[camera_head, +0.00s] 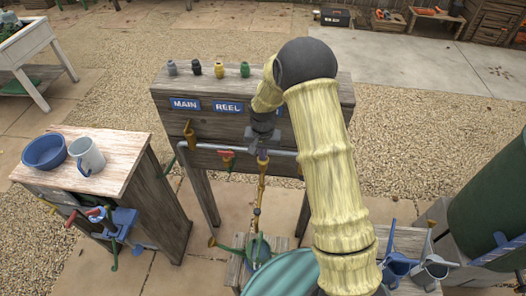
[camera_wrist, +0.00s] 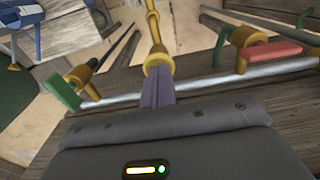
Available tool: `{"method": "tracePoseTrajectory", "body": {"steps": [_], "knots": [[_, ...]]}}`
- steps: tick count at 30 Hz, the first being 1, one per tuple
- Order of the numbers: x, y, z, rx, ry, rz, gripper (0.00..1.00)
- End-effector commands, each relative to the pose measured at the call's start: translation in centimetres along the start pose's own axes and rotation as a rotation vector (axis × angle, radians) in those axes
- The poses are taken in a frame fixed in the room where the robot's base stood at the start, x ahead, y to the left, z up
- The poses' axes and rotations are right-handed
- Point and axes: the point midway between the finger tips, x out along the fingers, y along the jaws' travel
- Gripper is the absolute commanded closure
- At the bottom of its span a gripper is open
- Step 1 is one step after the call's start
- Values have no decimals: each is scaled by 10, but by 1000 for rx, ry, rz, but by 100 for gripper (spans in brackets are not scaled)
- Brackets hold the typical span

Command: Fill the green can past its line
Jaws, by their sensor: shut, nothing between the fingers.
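A green can (camera_head: 258,250) with a thin handle stands low in the head view, under the tap rig and partly hidden. Its line and water level cannot be made out. My gripper (camera_head: 262,155) is at the silver pipe (camera_head: 205,147), in front of the brass fitting above the can. In the wrist view my purple fingers (camera_wrist: 157,88) are shut and empty, close to the brass fitting (camera_wrist: 157,66); I cannot tell if they touch it. The pipe bears a red lever (camera_wrist: 272,55) and a green lever (camera_wrist: 62,92). No water is visible.
A board with signs "MAIN" (camera_head: 185,104) and "REEL" (camera_head: 228,107) stands behind the pipe. Blue (camera_head: 397,266) and grey cans (camera_head: 432,271) stand right, near a dark green barrel (camera_head: 490,205).

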Motion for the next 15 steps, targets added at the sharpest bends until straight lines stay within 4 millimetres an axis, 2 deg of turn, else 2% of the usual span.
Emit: {"method": "tracePoseTrajectory", "body": {"steps": [1,2,12,13,15], "knots": [[7,4,7,0,-21,10,100],[4,4,7,0,-20,9,100],[-48,4,5,3,4,-1,100],[-46,3,4,3,6,-2,100],[-55,3,4,3,8,-3,100]]}}
